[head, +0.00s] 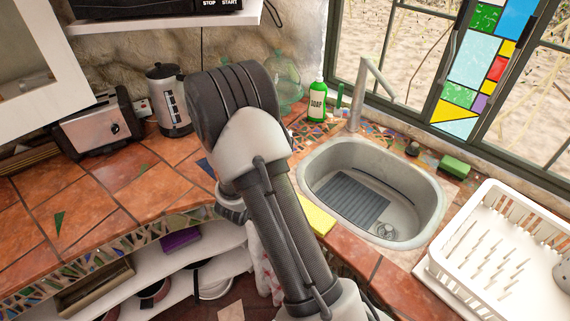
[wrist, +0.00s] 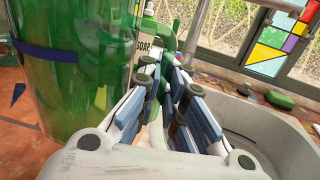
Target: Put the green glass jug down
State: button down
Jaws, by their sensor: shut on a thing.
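The green glass jug (wrist: 75,75) fills the left of the wrist view, close to my gripper. It is see-through and looks upright. My gripper (wrist: 166,88) is shut on the jug, with its fingers at the jug's right side, where a green part like a handle shows. The exact contact is partly hidden by the fingers. In the head view, part of the jug (head: 291,92) shows as pale green glass behind my arm, near the back wall. My arm hides my gripper there. I cannot tell whether the jug's base touches the counter.
A green soap bottle (head: 317,102) stands close right of the jug, beside the sink (head: 427,232). A kettle (head: 168,100) and toaster (head: 97,124) stand left. The tiled counter (head: 120,190) is clear in front of them. A white dish rack (head: 455,262) is at right.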

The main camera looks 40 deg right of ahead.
jog(key=shift+f+b, duration=0.9)
jog(key=shift+f, duration=2.25)
jog(key=shift+f, duration=0.2)
jog(key=c, duration=1.7)
grip_release()
jog(key=shift+r, duration=0.1)
